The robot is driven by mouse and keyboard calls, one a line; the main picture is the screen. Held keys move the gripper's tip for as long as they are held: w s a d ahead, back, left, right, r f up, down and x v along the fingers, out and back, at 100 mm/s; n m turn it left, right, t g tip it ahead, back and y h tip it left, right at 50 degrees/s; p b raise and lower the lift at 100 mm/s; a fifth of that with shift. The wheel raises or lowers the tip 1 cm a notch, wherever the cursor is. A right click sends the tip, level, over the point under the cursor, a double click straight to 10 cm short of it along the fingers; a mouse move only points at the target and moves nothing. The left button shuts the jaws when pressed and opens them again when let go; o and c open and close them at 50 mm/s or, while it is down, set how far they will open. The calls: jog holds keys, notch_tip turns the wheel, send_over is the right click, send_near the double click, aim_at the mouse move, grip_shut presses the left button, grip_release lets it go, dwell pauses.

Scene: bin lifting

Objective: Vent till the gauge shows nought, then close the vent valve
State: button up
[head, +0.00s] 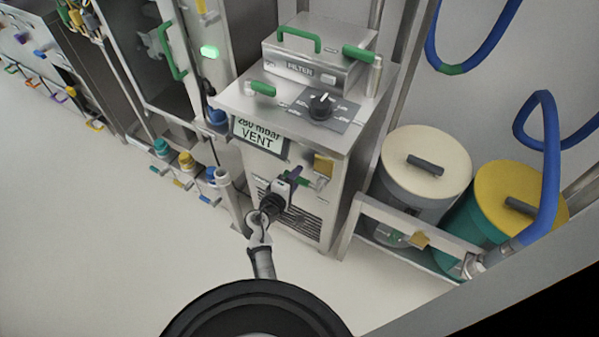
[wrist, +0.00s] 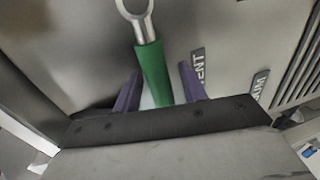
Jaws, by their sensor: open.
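The gauge display (head: 259,135) on the front of the metal cabinet shows a reading in mbar, which looks like 280, above the word VENT. The vent valve has a green lever handle (wrist: 153,72) on a silver ring-shaped hub, beside a VENT label (wrist: 198,70) in the wrist view. My gripper (head: 299,178) is at the cabinet front, below the display. In the wrist view, its two purple fingers (wrist: 160,88) stand open on either side of the green handle, with a visible gap at the right finger. The arm hides part of the valve in the head view.
A second label ending in UM (wrist: 260,85) is right of VENT. A black knob (head: 321,106) and a box marked FILTER (head: 310,68) are on the cabinet top. Lidded drums, cream (head: 425,163) and yellow (head: 520,195), stand right. Open floor (head: 90,230) lies left.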

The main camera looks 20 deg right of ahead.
jog(key=shift+w+d, duration=0.1)
grip_shut()
dwell(0.3)
